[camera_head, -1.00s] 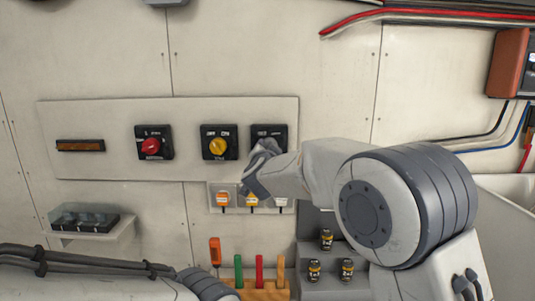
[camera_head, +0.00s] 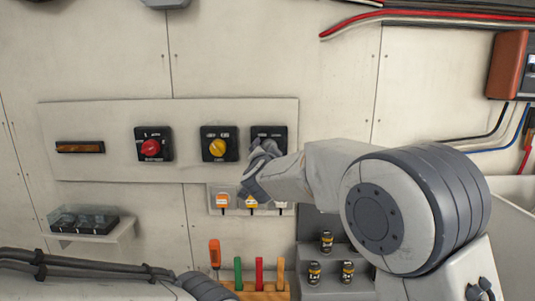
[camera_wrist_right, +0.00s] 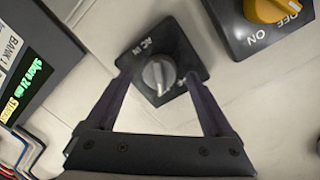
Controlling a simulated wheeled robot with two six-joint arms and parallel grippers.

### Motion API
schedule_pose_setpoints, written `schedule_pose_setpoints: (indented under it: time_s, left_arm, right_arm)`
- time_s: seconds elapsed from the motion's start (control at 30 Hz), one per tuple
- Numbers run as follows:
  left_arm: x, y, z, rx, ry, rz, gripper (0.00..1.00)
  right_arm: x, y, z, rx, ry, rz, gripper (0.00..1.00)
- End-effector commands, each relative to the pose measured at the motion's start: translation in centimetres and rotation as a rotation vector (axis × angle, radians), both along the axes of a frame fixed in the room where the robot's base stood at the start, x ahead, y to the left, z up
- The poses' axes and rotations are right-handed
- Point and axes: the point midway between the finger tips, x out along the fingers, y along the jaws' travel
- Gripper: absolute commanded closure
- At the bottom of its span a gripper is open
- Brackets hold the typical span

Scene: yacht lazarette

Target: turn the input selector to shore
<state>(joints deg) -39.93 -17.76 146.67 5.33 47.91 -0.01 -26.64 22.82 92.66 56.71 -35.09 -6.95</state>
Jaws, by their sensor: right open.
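The input selector (camera_wrist_right: 158,75) is a black square plate with a grey round knob, marked "AC IN" in the right wrist view. Its other lettering is partly hidden. In the head view, it is the right-hand switch (camera_head: 269,131) on the pale panel (camera_head: 105,110), with its knob hidden behind my right gripper (camera_head: 262,152). In the right wrist view, my right gripper (camera_wrist_right: 158,79) is open, with one finger on either side of the grey knob. I cannot tell whether the fingers touch it. My left gripper is not in view; only part of my left arm shows at the bottom left.
A yellow-knob switch (camera_head: 218,145) sits close left of the selector, and a red-knob switch (camera_head: 152,146) farther left. Below are orange-labelled units (camera_head: 222,199), screwdrivers (camera_head: 215,252) and a stepped grey block (camera_head: 328,273). A lit display (camera_wrist_right: 35,65) shows in the wrist view.

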Motion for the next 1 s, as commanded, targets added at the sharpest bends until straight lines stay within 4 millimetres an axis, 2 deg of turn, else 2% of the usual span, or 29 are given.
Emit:
schedule_pose_setpoints:
  time_s: [0.3, 0.5, 0.9, 1.0]
  left_arm:
    - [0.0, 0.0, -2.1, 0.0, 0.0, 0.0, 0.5]
    - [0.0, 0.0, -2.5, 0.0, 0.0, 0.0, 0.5]
    - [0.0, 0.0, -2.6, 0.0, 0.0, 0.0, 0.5]
    - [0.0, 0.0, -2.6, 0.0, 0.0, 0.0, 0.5]
  right_arm:
    - [-6.3, 0.3, 0.3, 0.001, -0.003, 0.003, 0.13]
    - [-8.8, 0.4, 0.5, 0.0, -0.002, 0.002, 0.13]
    - [-9.4, 0.3, 0.6, 0.0, 0.0, 0.0, 0.13]
    - [-9.3, -0.1, -0.3, -0.03, 0.018, 0.022, 0.13]
